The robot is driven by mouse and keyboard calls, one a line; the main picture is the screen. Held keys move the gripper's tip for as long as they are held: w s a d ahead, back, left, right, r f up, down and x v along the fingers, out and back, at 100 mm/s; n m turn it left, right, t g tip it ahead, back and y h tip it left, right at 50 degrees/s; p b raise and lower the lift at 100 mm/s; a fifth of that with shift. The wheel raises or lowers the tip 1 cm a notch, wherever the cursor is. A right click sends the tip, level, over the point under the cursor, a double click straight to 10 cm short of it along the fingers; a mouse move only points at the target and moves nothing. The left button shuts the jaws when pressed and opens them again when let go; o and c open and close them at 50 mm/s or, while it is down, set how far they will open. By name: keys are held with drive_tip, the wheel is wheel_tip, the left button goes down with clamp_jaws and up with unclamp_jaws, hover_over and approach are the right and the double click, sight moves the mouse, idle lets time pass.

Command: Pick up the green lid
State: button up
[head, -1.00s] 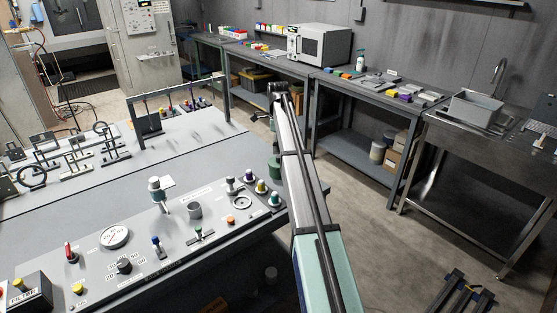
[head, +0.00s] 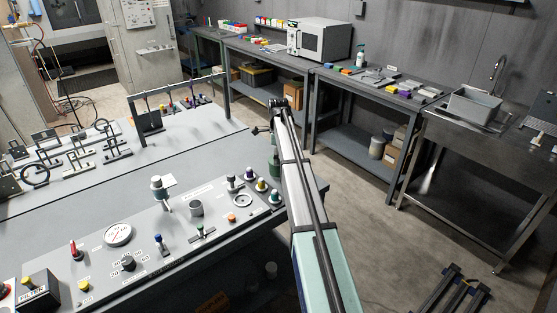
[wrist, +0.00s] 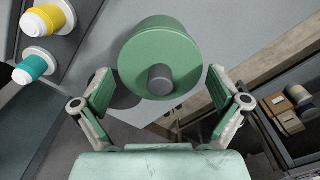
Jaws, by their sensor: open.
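The green lid (wrist: 150,50) is a round green piece with a grey knob, at the upper middle of the wrist view. My gripper (wrist: 160,88) is open, with one green-padded finger on each side of the lid's lower part. I see gaps between the pads and the lid, so nothing is held. What lies beneath the lid is hidden by it. In the head view my arm covers much of the area near the bench end, and I cannot clearly make out the lid or gripper there.
A yellow knob (wrist: 44,19) and a teal knob (wrist: 32,68) stand left of the lid. The control panel (head: 180,258) has a gauge, switches and knobs. A side bench with a microwave (head: 320,40) and a sink (head: 474,104) stand across open floor (head: 370,225).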

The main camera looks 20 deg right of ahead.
drive_tip(key=shift+s+r, duration=0.15)
drive_tip(key=shift+s, duration=0.05)
drive_tip(key=c, duration=1.4)
drive_tip(key=shift+c, duration=0.7)
clamp_jaws()
drive_tip(key=shift+f, duration=0.2)
drive_tip(key=shift+r, duration=0.1)
